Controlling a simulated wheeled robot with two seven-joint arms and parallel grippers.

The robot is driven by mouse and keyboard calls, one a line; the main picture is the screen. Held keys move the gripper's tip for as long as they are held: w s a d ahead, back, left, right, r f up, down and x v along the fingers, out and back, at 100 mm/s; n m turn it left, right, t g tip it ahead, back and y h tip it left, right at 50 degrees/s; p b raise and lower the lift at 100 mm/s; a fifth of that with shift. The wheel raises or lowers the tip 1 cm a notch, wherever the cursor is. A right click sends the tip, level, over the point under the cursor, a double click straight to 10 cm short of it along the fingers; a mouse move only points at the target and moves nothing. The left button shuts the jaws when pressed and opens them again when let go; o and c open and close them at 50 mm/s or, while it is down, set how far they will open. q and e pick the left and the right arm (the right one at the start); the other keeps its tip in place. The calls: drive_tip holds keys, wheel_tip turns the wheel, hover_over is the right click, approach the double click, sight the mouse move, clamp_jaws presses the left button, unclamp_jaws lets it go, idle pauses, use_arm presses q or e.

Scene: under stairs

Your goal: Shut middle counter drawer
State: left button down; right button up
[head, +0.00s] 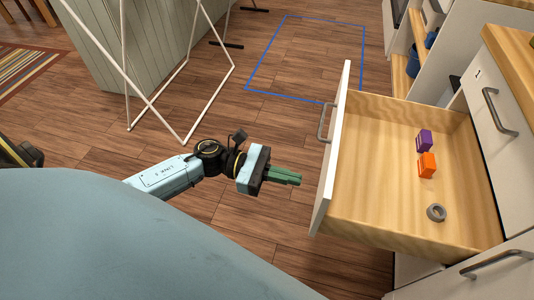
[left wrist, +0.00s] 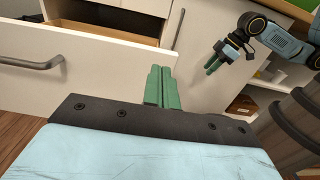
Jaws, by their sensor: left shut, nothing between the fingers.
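The middle counter drawer (head: 405,236) is pulled far out on the right of the head view, with its white front panel (head: 338,150) and grey handle (head: 325,121). Its front and handle also show at the left of the left wrist view (left wrist: 95,52). My left gripper (head: 298,179) is shut and empty. It is just left of the drawer front, apart from it, with its green fingers pointing toward the panel. Those fingers also show in the left wrist view (left wrist: 161,70). My right gripper (left wrist: 213,61) shows small in the left wrist view; its finger gap is unclear.
Inside the drawer lie a purple block (head: 424,140), an orange block (head: 427,165) and a grey ring (head: 436,212). Another drawer (head: 495,275) is below right. A white frame (head: 187,137) stands on the wooden floor.

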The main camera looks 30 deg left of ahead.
sight(325, 186)
use_arm(q)
drive_tip(key=shift+x, duration=2.55)
